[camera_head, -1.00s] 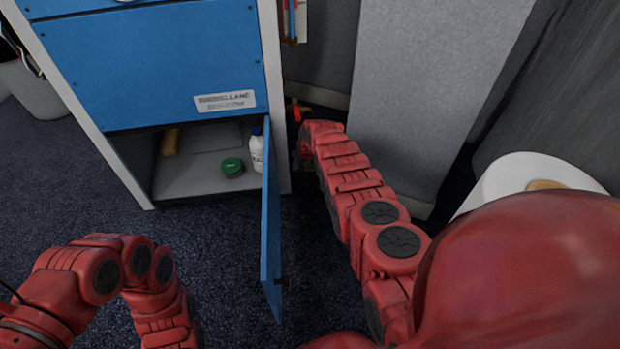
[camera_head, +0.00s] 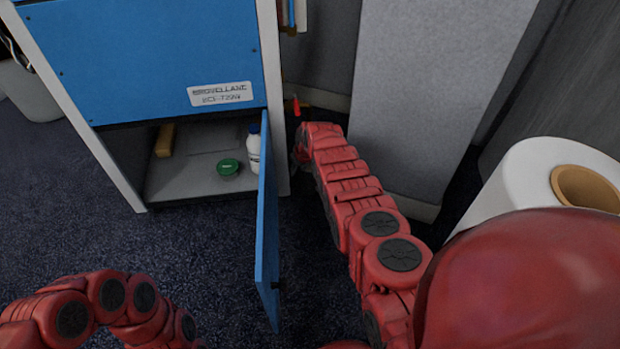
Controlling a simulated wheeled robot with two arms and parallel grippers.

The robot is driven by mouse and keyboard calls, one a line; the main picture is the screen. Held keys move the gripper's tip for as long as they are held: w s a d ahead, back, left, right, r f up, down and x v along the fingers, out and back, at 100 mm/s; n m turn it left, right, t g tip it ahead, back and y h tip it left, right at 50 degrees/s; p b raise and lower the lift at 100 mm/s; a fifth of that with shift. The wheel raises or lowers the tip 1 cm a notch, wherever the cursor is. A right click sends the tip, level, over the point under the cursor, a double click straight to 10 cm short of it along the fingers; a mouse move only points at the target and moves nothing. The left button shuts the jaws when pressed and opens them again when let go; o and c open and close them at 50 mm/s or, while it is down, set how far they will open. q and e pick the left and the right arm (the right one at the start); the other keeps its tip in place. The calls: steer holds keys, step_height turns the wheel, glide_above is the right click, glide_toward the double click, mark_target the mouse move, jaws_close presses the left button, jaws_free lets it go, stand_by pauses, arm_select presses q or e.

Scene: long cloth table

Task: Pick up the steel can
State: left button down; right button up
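I cannot make out a steel can in the head view. A small round green container (camera_head: 229,168) sits on the floor of the open lower cabinet, and I cannot tell what it is made of. My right arm reaches forward, and my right gripper (camera_head: 300,150) is at its far end by the cabinet's right side, outside the cabinet. It is small and partly hidden, so its fingers cannot be read. My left arm is low at the left, and its gripper is not in view.
The blue cabinet (camera_head: 150,60) has its blue door (camera_head: 267,225) swung open towards me, between my arms. A white bottle (camera_head: 254,152) and a yellowish block (camera_head: 165,140) stand inside. A grey panel (camera_head: 420,90) is behind my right arm. A large white roll (camera_head: 520,175) is at the right.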

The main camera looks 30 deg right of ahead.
jaws_close()
stand_by(1.2)
